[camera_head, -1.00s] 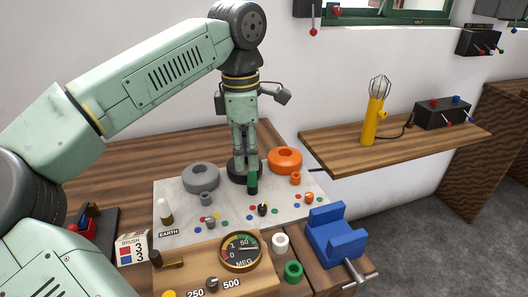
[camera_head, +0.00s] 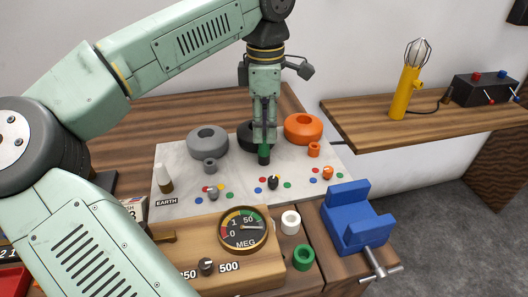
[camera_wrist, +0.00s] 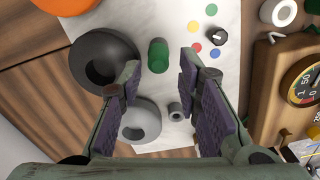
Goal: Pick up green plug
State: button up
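The green plug (camera_head: 264,154) is a dark green upright cylinder on the pale panel (camera_head: 180,156), in front of the black ring (camera_head: 243,135). The plug also shows in the wrist view (camera_wrist: 158,56), between and just beyond the fingertips. My gripper (camera_head: 264,138) points down over the plug and hides its upper part in the head view. The wrist view shows my gripper (camera_wrist: 161,72) open, with a gap on both sides of the plug. Contact with either finger is not visible.
A grey ring (camera_head: 207,139) and an orange ring (camera_head: 303,128) stand close by on the panel. Small knobs and coloured dots lie in front. A meter box (camera_head: 190,245), a green ring (camera_head: 303,257) and a blue vise (camera_head: 347,215) are nearer the front.

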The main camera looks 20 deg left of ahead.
aim_at(264, 138)
notch_tip(264, 138, down, 4)
jog(key=b, duration=0.2)
jog(key=shift+a+f+b, duration=0.15)
jog(key=shift+b, duration=0.25)
jog(key=shift+c, duration=0.6)
grip_shut()
